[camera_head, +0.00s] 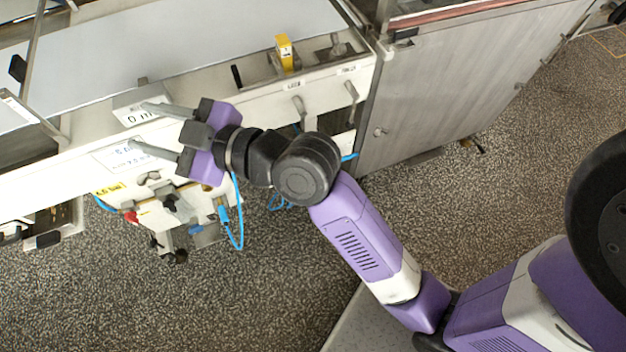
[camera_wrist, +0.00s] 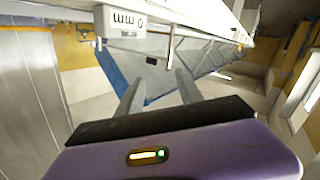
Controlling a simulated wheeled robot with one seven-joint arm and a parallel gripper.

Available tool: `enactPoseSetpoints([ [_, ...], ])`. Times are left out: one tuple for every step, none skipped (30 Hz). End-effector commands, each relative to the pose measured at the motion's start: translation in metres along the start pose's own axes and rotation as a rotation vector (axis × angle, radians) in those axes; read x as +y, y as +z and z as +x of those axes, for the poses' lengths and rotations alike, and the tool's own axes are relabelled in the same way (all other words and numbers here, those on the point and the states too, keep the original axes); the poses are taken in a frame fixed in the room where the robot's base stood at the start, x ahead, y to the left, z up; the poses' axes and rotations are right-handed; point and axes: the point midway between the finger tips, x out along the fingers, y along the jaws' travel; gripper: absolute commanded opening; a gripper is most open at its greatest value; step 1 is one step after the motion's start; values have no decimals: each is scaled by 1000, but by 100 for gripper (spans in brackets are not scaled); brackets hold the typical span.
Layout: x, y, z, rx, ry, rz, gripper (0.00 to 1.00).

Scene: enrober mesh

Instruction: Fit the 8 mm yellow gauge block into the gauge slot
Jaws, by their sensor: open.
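A yellow block (camera_head: 284,53) with a dark mark and a white or grey lower part stands upright in a shallow recess on the machine's front ledge, in the head view. It is too small to read its size. My gripper (camera_head: 143,126) is open and empty, well to the left of the block and beside a white box (camera_head: 128,111) marked with mm lettering. The box also shows in the wrist view (camera_wrist: 123,20), up and left of my open fingers (camera_wrist: 160,80). I cannot make out the gauge slot with certainty.
A wide pale belt (camera_head: 180,40) lies behind the ledge. Valves and blue hoses (camera_head: 238,225) are below my gripper.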

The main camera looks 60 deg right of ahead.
Motion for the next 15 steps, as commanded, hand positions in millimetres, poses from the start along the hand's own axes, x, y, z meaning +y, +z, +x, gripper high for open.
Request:
enactPoseSetpoints([
  [-11, 15, -13, -23, 24, 67, 43],
  [-16, 23, -20, -33, 42, 104, 43],
  [-20, 34, -31, -49, 69, 148, 43],
  [-24, 42, -40, -61, 87, 180, 43],
  [-28, 50, -50, -73, 105, 210, 43],
  [-32, 60, -63, -89, 129, 244, 43],
  [-36, 67, -73, -101, 146, 270, 43],
  [-40, 75, -84, -114, 163, 291, 43],
  [-44, 84, -99, -131, 183, 317, 43],
  [-47, 91, -111, -143, 198, 335, 43],
  [-50, 97, -123, -154, 211, 350, 43],
  [-54, 104, -139, -168, 229, 366, 43],
  [-56, 109, -152, -179, 241, 376, 43],
  [-59, 113, -165, -188, 250, 386, 43],
  [-61, 119, -182, -202, 262, 393, 43],
])
